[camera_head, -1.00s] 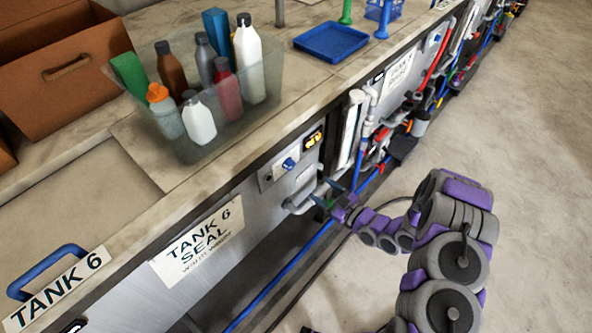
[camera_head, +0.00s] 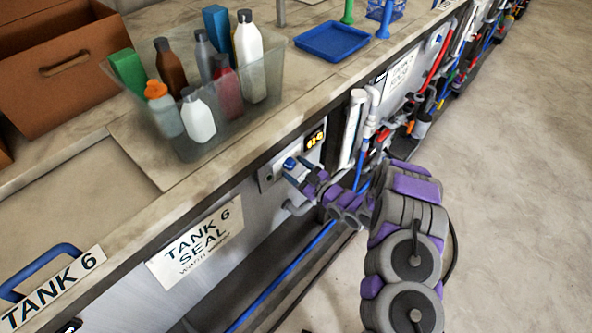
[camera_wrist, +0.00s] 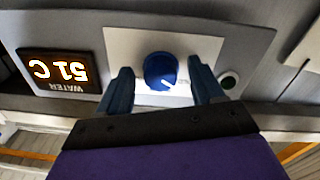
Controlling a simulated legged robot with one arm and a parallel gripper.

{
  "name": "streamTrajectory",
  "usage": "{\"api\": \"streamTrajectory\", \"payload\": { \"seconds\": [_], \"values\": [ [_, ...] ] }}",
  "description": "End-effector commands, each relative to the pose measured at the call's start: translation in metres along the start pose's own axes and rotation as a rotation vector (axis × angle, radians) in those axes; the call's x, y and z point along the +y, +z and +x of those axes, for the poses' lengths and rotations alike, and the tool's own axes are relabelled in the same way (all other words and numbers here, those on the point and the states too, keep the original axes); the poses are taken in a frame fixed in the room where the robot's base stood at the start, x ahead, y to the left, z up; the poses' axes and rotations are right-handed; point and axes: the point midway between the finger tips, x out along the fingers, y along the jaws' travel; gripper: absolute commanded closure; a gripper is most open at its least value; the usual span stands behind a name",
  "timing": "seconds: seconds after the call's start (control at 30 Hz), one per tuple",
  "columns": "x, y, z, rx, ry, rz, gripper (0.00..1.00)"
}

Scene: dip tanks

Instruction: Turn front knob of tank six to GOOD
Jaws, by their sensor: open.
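The blue front knob (camera_wrist: 161,71) of tank six sits on a pale plate in the wrist view, with a white pointer mark at its lower right. It also shows in the head view (camera_head: 290,163) on the tank front. My gripper (camera_wrist: 160,85) is open, one finger on each side of the knob, with gaps visible to both sides. In the head view my gripper (camera_head: 303,174) is just at the knob and partly overlaps it. A display (camera_wrist: 58,70) beside the knob reads 51 C, upside down, with WATER under it. No GOOD mark is readable.
A sign (camera_head: 197,243) reads TANK 6 SEAL. A clear bin (camera_head: 215,130) of bottles stands on the counter above. A pipe (camera_head: 298,208) is below the knob. Floor at right is clear.

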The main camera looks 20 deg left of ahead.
Motion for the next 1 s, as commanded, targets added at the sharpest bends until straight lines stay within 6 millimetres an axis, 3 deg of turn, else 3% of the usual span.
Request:
{"api": "streamTrajectory", "payload": {
  "seconds": [0.27, 0.87, 1.0],
  "values": [
    [0.0001, -0.0003, 0.0015, 0.001, 0.0, 0.0, 0.33],
    [-0.0001, -0.0003, 0.0016, 0.0, -0.001, -0.001, 0.89],
    [-0.0002, -0.0003, 0.0016, 0.0, -0.001, 0.004, 0.89]
  ]
}}
